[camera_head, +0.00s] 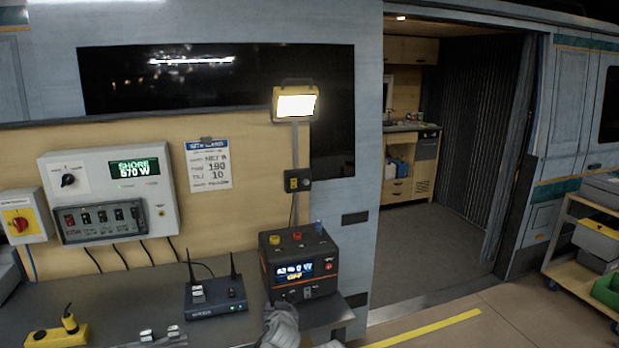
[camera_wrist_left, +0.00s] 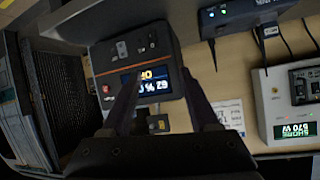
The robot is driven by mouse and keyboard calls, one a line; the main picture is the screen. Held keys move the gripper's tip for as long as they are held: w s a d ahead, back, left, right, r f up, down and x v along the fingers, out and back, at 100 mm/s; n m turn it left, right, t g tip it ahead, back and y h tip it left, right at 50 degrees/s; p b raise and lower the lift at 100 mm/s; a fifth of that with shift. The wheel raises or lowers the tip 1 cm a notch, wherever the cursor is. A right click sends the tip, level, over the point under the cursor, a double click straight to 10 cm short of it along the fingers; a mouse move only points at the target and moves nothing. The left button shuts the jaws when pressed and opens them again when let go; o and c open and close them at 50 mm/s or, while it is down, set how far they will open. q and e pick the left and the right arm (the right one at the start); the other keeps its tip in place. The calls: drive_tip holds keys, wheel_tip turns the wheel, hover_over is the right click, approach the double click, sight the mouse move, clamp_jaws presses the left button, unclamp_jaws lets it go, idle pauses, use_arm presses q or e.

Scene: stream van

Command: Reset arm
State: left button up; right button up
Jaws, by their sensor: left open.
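My left gripper (camera_wrist_left: 160,76) shows in the left wrist view with its two dark fingers apart and nothing between them. Past the fingertips is the front of a black and orange power box (camera_wrist_left: 112,62) with a lit display; I cannot tell whether the fingers touch it. In the head view this power box (camera_head: 297,262) stands at the right end of the workbench. A grey part, probably of my left arm, shows at the bottom edge in front of it; the fingers are not clear there. My right gripper is in neither view.
A black router (camera_head: 215,295) with antennas stands left of the power box. A lamp (camera_head: 296,104) stands on a post. Floor right of the bench is open; a cart (camera_head: 570,270) stands far right.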

use_arm(q)
drive_tip(key=s+f+m+g+p, duration=0.1)
drive_tip(key=s+g, duration=0.3)
drive_tip(key=s, duration=0.4)
drive_tip(key=s+d+f+m+g+p, duration=0.1)
drive_tip(key=s+f+g, duration=0.2)
drive_tip(key=s, duration=0.5)
drive_tip(key=s+d+f+m+g+p, duration=0.1)
drive_tip(key=s+f+g, duration=0.2)
drive_tip(key=s+g, duration=0.2)
drive_tip(key=s, duration=0.3)
drive_tip(key=shift+s+m+h+p, duration=0.15)
drive_tip(key=shift+m+h+p, duration=0.15)
drive_tip(key=shift+m+p, duration=0.1)
drive_tip(key=shift+c, duration=0.4)
